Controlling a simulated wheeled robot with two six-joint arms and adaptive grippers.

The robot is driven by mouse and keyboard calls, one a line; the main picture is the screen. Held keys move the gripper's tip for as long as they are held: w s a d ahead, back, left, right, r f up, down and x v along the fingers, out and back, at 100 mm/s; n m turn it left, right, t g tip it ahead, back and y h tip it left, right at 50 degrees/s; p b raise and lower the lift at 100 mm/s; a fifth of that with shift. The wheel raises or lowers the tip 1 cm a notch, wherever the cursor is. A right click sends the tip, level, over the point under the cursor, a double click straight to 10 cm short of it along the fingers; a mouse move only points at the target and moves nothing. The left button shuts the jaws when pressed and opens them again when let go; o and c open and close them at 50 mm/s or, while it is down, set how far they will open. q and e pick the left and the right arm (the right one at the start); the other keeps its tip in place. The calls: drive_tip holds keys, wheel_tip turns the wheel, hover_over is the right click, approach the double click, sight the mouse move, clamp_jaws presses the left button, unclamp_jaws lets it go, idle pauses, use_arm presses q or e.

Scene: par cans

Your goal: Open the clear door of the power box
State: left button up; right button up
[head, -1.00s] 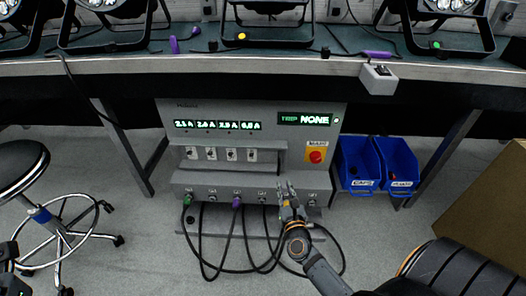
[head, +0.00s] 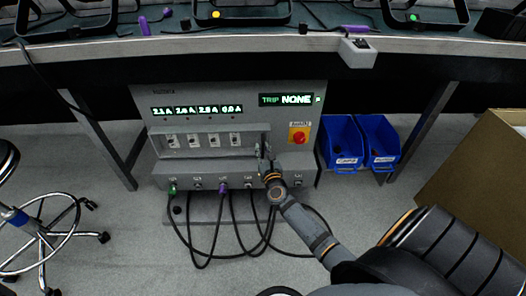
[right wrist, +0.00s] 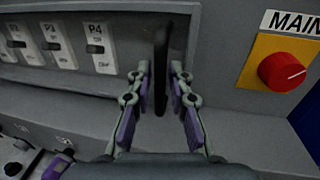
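The grey power box (head: 230,95) stands under the bench, with lit green readouts above a row of breaker switches (head: 204,140). The clear door over the switches is hard to make out. A dark upright bar (right wrist: 161,62), perhaps the door's handle, stands at the right end of the switch recess. My right gripper (head: 264,153) is at that right end. In the right wrist view its fingers (right wrist: 160,82) are open, one on each side of the bar, with gaps visible. My left gripper is not in view.
A red MAIN knob (head: 299,137) on a yellow plate is right of my right gripper; it also shows in the right wrist view (right wrist: 284,72). Black cables (head: 236,235) hang below. Blue bins (head: 343,145) stand at right, a stool (head: 42,235) at left.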

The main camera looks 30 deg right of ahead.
clamp_jaws()
idle(0.5)
